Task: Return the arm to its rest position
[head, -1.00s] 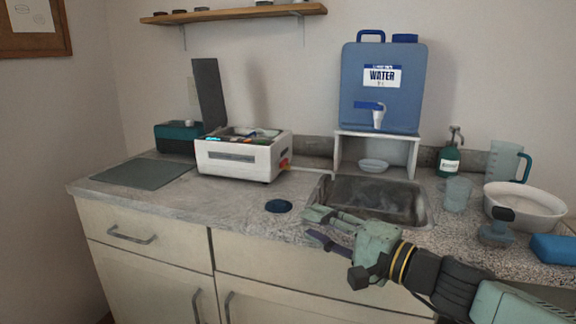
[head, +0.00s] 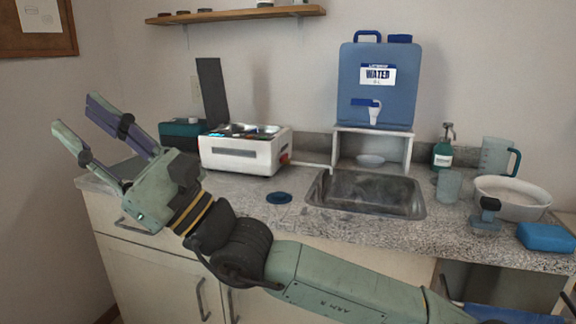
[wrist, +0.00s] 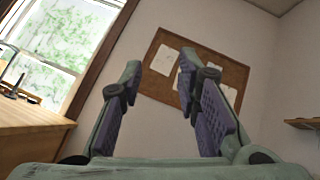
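My gripper (head: 92,118) is raised at the left of the head view, in front of the counter's left end. Its fingers are spread apart, with nothing between them, and point up and to the left. My arm reaches across the lower part of the head view from the right. In the wrist view my gripper (wrist: 158,78) is also open and empty. It faces the wall with the cork board (wrist: 200,78), well apart from it.
A white box-shaped unit (head: 245,152) stands on the counter, right of my gripper. A blue water container (head: 376,100) stands on a white stand behind the sink (head: 365,193). A window (wrist: 65,45) and wooden surface (wrist: 30,128) show in the wrist view.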

